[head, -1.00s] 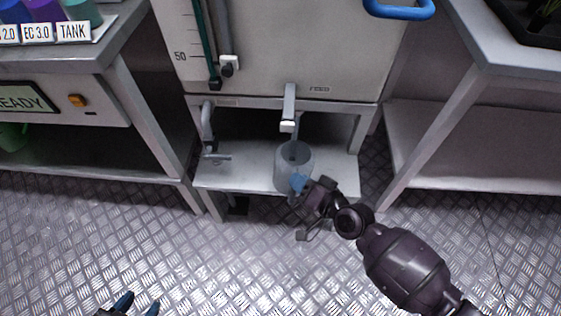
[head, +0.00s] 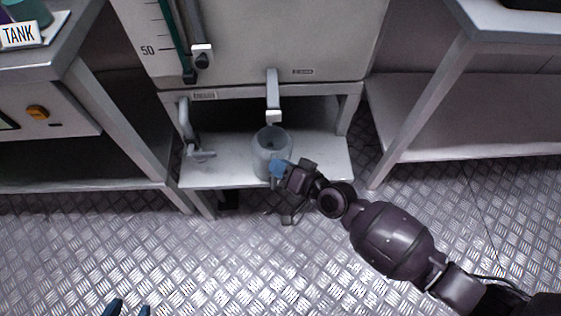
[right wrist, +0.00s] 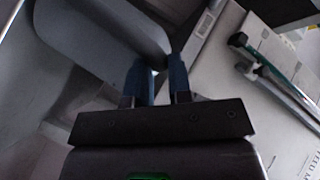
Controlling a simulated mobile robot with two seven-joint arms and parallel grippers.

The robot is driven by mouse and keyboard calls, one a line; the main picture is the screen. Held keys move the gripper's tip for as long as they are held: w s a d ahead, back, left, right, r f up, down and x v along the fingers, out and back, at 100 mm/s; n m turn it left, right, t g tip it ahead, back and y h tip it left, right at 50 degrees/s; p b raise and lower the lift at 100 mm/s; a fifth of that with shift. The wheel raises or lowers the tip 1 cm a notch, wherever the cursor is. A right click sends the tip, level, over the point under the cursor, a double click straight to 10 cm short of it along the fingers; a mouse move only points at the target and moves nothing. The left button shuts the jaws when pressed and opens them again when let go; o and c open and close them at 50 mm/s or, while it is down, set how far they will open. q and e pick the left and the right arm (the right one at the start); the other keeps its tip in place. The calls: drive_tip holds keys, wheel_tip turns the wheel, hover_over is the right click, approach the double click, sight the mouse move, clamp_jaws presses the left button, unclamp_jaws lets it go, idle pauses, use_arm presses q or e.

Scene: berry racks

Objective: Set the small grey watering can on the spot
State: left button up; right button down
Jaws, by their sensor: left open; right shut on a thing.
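The small grey watering can (head: 270,152) is upright with its open top up, over the low white shelf (head: 325,165) below the tank spout (head: 273,100). I cannot tell whether its base touches the shelf. My right gripper (head: 279,169) is shut on the can at its near right side; the grip point is partly hidden. In the right wrist view the blue fingers (right wrist: 163,72) close on the can's grey part (right wrist: 105,28). My left gripper (head: 131,308) is open and empty at the bottom edge, mostly out of view. No marked spot is clearly visible.
The big pale tank (head: 235,45) stands above the shelf. A grey pipe with a tap (head: 190,130) is left of the can. Metal tables flank the tank, with a lower shelf (head: 440,115) at right. The patterned metal floor in front is clear.

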drive_tip(key=shift+f, duration=0.15)
drive_tip(key=c, duration=1)
unclamp_jaws()
drive_tip(key=shift+o, duration=0.2)
drive_tip(key=p+v, duration=0.1)
drive_tip(key=v, duration=0.9)
drive_tip(key=shift+s+d, duration=0.25)
drive_tip(key=shift+d, duration=0.05)
drive_tip(key=shift+r, duration=0.2)
